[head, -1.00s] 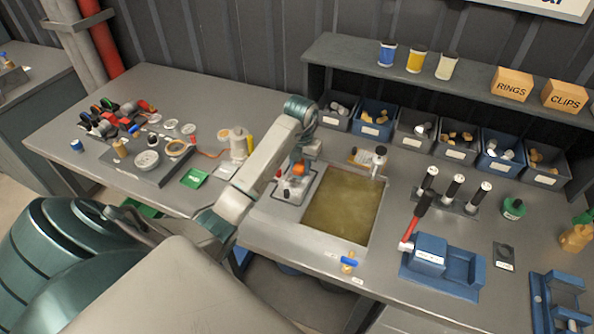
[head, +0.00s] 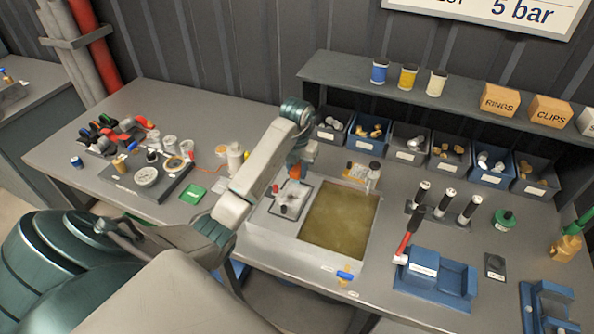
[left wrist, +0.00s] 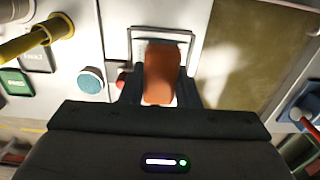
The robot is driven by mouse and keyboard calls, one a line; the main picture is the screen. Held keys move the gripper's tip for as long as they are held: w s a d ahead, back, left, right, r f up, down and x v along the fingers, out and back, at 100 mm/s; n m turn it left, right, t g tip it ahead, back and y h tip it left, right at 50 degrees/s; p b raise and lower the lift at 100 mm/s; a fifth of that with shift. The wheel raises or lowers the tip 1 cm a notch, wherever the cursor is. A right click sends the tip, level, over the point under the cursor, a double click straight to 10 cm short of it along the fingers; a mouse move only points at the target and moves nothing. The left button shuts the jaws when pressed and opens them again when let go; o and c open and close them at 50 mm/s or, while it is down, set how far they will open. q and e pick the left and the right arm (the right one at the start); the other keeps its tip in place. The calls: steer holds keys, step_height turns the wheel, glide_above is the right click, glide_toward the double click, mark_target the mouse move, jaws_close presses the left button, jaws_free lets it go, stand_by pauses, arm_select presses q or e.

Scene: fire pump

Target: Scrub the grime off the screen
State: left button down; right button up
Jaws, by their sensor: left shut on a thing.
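My left gripper (head: 293,180) is shut on an orange-brown block-shaped handle (left wrist: 161,75), between its two dark fingers in the left wrist view. The head view shows a bit of the same orange (head: 295,171) below my wrist. The frame also shows in the left wrist view (left wrist: 131,45), partly behind the handle. The handle's lower end is hidden, so contact cannot be told. No grime is clear on the framed area. My right gripper is out of view.
Right of the basin stand a blue fixture (head: 437,280), a red-and-black tool (head: 408,238) and several upright cylinders. Bins (head: 408,142) line the back under a shelf (head: 340,69).

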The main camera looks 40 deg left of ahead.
mark_target(297, 167)
arm_select(q)
steer(key=shift+r, duration=0.6)
step_height(297, 167, up, 3)
steer(key=p, duration=0.3)
steer(key=shift+f, duration=0.1)
